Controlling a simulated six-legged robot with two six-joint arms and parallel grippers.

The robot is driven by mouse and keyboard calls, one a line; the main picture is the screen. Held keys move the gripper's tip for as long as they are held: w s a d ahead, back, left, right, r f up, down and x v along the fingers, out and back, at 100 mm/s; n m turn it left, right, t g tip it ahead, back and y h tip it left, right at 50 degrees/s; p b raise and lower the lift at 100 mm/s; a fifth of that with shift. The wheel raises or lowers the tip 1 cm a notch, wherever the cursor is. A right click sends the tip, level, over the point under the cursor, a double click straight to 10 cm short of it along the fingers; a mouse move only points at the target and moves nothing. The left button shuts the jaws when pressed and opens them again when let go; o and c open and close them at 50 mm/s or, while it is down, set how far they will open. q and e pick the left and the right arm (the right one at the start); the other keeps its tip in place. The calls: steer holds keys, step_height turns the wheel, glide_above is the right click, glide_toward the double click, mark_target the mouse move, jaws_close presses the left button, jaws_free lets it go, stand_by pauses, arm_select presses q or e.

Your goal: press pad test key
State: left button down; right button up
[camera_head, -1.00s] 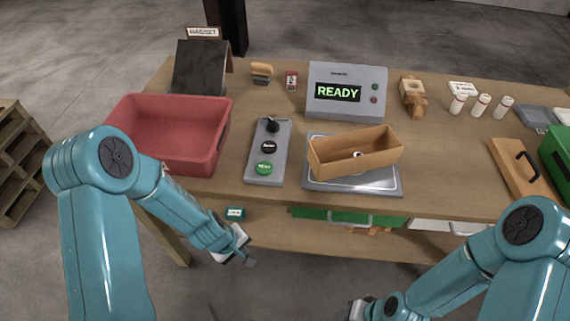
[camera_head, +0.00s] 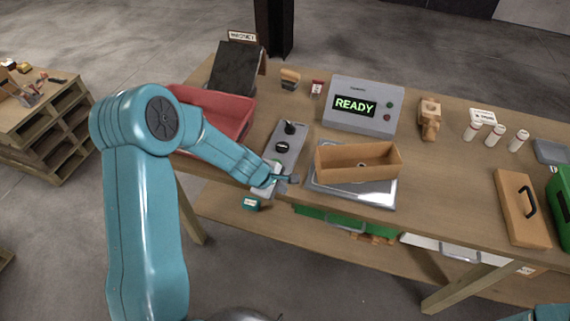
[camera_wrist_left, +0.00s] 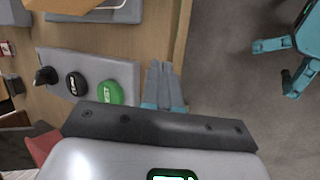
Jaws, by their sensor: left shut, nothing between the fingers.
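The grey control pad (camera_head: 287,147) lies on the table between the red bin and the metal plate. It carries a black lever (camera_head: 290,128), a black key (camera_head: 282,147) and a green test key, which shows in the left wrist view (camera_wrist_left: 110,93). In the head view my left gripper (camera_head: 290,179) is over the pad's near end and mostly hides the green key. In the wrist view its fingers (camera_wrist_left: 162,82) are together and empty, beside the green key and past the pad's end. Whether they touch anything cannot be told.
The detector box (camera_head: 362,105) reads READY. An open cardboard box (camera_head: 358,171) sits on the metal plate (camera_head: 378,193) just right of the pad. The red bin (camera_head: 215,112) stands to the left, partly behind my arm. A wooden lid with handle (camera_head: 521,212) lies at right.

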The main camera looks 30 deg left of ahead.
arm_select(q)
steer(key=w+r, duration=0.1)
steer(key=a+r+n, duration=0.1)
steer(key=shift+w+r+t, duration=0.3)
steer(key=shift+w, duration=0.1)
steer(key=w+a+r+n+t, duration=0.3)
steer(key=w+a+r+n, duration=0.2)
steer(key=r, duration=0.3)
steer(key=shift+a+r, duration=0.25)
steer(key=shift+a, duration=0.35)
arm_select(e)
steer(key=shift+r, duration=0.25)
arm_select(q)
steer(key=shift+d, duration=0.15)
arm_select(e)
steer(key=shift+f, duration=0.1)
arm_select(q)
step_height(320, 180, down, 8)
steer(key=b, duration=0.7)
steer(key=shift+f+b, duration=0.35)
steer(key=shift+b, duration=0.25)
arm_select(e)
step_height(320, 180, down, 8)
steer(key=shift+f, duration=0.15)
